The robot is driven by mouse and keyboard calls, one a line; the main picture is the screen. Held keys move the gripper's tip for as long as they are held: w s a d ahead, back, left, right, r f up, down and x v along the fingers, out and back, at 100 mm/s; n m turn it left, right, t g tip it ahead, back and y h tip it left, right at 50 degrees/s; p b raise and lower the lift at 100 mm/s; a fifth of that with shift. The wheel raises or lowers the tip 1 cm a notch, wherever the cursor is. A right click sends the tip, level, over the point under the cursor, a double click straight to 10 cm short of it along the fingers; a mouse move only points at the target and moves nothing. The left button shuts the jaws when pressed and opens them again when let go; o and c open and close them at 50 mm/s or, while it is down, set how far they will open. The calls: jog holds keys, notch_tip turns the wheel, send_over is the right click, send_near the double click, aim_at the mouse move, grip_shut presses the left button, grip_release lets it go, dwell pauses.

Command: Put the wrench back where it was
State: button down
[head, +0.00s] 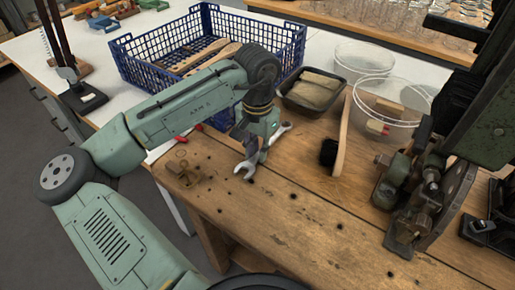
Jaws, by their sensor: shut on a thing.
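A silver wrench (247,167) is over the wooden workbench, just behind its front edge. Its open jaw end points down and left, and its other end shows up and right of my gripper. My gripper (262,146) is shut on the wrench around its middle. The fingertips are partly hidden by the gripper's own body. I cannot tell whether the wrench touches the bench top.
A blue crate (128,66) with wooden pieces stands behind my arm. A black tray (288,102), clear round containers (365,57) and a long-handled brush (329,153) lie to the right. A dark machine (448,170) blocks the right side. The bench front (300,215) is clear.

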jog(key=shift+f, duration=0.15)
jog(key=c, duration=1.5)
grip_release()
jog(key=shift+c, duration=0.2)
notch_tip(320, 180, up, 12)
jog(key=b, duration=0.1)
jog(key=shift+r, duration=0.2)
